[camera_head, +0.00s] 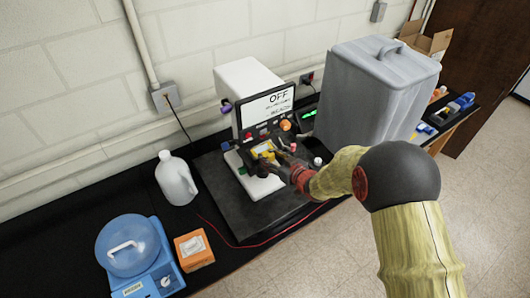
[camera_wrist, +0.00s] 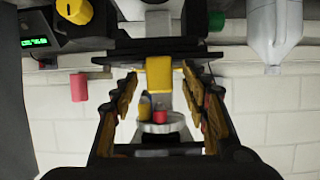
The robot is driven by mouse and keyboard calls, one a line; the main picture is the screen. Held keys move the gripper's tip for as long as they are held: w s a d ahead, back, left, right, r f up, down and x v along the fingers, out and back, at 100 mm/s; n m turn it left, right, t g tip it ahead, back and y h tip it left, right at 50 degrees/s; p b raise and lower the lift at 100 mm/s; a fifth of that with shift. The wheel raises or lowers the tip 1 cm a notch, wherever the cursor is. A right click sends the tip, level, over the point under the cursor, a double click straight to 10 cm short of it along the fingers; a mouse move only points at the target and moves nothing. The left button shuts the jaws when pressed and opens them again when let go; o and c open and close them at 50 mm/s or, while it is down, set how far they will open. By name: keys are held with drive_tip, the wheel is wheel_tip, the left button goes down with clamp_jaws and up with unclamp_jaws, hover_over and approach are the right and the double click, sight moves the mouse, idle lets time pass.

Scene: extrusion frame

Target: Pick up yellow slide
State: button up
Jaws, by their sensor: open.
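The yellow slide (camera_wrist: 159,78) shows in the wrist view as a small yellow block below a dark horizontal plate, between my fingers in the picture. In the head view a yellow patch (camera_head: 264,148) shows on the front of the white and black machine (camera_head: 247,84), partly hidden by my gripper. My gripper (camera_wrist: 160,92) is open, one finger on each side of the slide with visible gaps. In the head view my gripper (camera_head: 271,168) is in front of the machine. I cannot tell how deep the slide lies between the fingers.
The machine stands on a dark base (camera_head: 240,212). A large grey container (camera_head: 375,95) stands close on its right. A white jug (camera_head: 176,180), a blue device (camera_head: 137,255) and an orange box (camera_head: 194,250) are on the left. A red cable (camera_head: 262,241) crosses the black bench.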

drive_tip(key=shift+c, duration=1.4)
drive_tip(key=shift+r, duration=0.1)
clamp_jaws()
